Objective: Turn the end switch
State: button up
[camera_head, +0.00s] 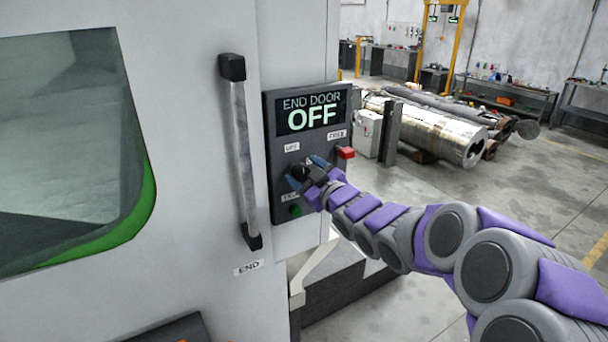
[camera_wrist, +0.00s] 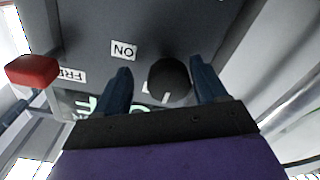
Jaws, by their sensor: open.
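The end switch is a round black knob (camera_wrist: 169,80) on the dark control panel (camera_head: 268,140). In the wrist view the knob sits between my two open blue fingers, nearer the right one, and I cannot tell whether either touches it. My gripper (camera_head: 306,172) is at the panel in the head view, where it hides most of the knob; it also shows in the wrist view (camera_wrist: 160,85). The panel's display (camera_head: 311,112) reads "END DOOR OFF". An "ON" label (camera_wrist: 124,50) is beside the knob in the wrist view.
A red button or lever (camera_head: 345,153) stands out at the panel's right side. A green button (camera_head: 295,210) is below my gripper. A vertical door handle (camera_head: 239,150) is left of the panel. Metal cylinders (camera_head: 440,130) lie on the floor behind at right.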

jog(key=shift+a+f, duration=0.1)
jog(key=shift+a, duration=0.75)
jog(key=c, duration=0.5)
jog(key=shift+d+f, duration=0.1)
jog(key=shift+d, duration=0.2)
jog(key=c, duration=0.4)
jog(key=shift+c, duration=0.8)
